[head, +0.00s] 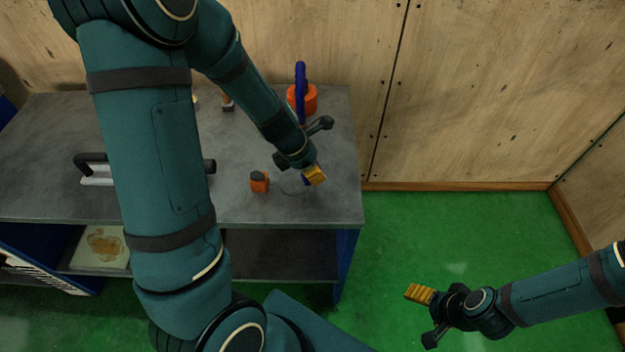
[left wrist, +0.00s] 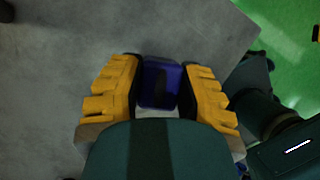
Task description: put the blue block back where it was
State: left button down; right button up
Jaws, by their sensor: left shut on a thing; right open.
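The blue block (left wrist: 160,83) sits between the yellow ridged fingers of my left gripper (left wrist: 160,70), which is shut on it, in the left wrist view. In the head view my left gripper (head: 309,176) is over the right front part of the grey bench top (head: 235,203). Only a small part of the blue block (head: 305,181) shows there beside the yellow finger. I cannot tell whether the block touches the bench. My right gripper (head: 418,314) is open and empty, above the green floor, away from the bench.
A small orange and black object (head: 259,182) stands just left of my left gripper. An orange round thing (head: 305,98) and an upright blue rod (head: 300,75) are behind it. Wooden walls (head: 480,90) close the back.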

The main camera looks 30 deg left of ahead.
pick_arm(q)
jog(key=shift+f+b, duration=1)
jog(key=shift+f, duration=0.65)
jog(key=shift+f, duration=0.2)
jog(key=c, duration=0.7)
grip_release()
jog(key=shift+r, duration=0.1)
